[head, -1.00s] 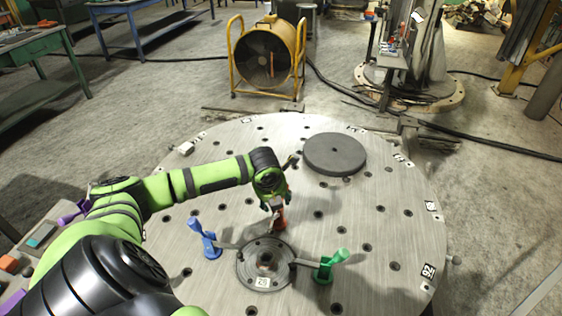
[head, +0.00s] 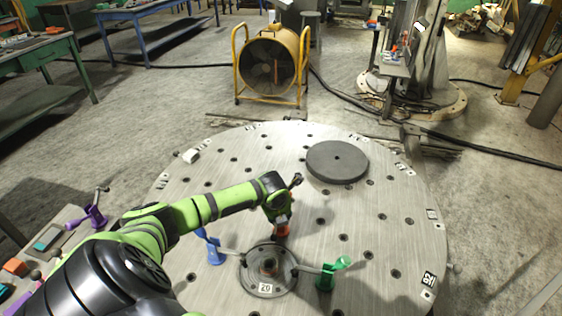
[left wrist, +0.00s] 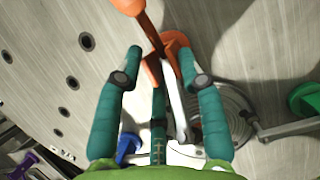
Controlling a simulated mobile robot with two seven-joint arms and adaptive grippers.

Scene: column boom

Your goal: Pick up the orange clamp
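The orange clamp (head: 282,231) stands on the round metal table, at the far side of a dark flanged disc. In the left wrist view, the orange clamp (left wrist: 151,72) lies between my fingers, with its handle pointing away toward the top and its pale metal arm running toward the palm. My left gripper (head: 279,212) is right over the clamp and hides much of it in the head view. In the left wrist view, the fingers of my left gripper (left wrist: 160,52) are spread on both sides of the clamp. The right fingertip looks very near it; contact is unclear. My right gripper is out of view.
A blue clamp (head: 214,251) and a green clamp (head: 327,275) stand beside the flanged disc (head: 250,283). A dark grey round plate (head: 337,161) lies at the table's far side. A purple clamp (head: 96,215) is on a side table at left. The round table's right part is clear.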

